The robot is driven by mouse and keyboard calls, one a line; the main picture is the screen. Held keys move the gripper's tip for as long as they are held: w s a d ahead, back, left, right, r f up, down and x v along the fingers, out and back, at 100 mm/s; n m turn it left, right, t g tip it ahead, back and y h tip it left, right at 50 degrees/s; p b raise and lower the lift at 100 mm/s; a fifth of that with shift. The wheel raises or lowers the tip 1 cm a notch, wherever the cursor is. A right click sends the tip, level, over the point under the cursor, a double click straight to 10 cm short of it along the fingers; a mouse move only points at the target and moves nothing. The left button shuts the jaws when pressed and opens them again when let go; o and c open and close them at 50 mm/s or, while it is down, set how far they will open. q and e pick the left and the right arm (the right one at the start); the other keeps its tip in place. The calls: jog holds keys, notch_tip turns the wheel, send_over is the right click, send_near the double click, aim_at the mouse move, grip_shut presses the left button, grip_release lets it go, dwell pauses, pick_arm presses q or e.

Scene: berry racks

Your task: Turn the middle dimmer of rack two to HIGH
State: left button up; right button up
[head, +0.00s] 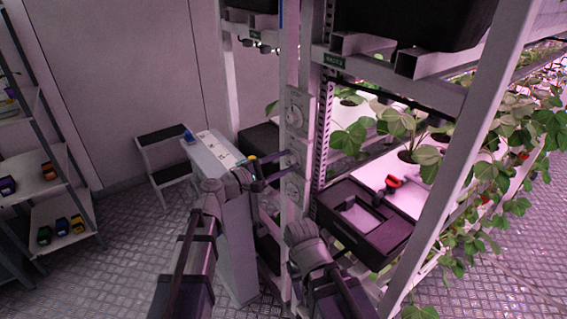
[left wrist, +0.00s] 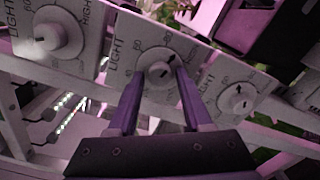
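The post of the near rack carries a column of white light dimmers. In the left wrist view three dials show: one at the left (left wrist: 58,36), the middle dimmer (left wrist: 159,73) and one at the right (left wrist: 239,98). The middle dial has a pale round knob with a dark pointer mark, tilted toward the upper right. My left gripper (left wrist: 159,76) is open, with one purple finger on either side of the middle knob; contact cannot be told. In the head view my left gripper (head: 288,164) is at the post. My right arm shows low in the head view; its fingers are hidden.
A black tray (head: 345,234) sits to the right of the post, near my right arm. Plants hang from the rack. A step stool (head: 161,160) stands behind at the left.

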pick_arm(q)
grip_shut()
jog(key=m, duration=0.5)
jog(key=shift+m, duration=0.3)
dwell(0.3)
jog(key=shift+o, duration=1.6)
grip_release()
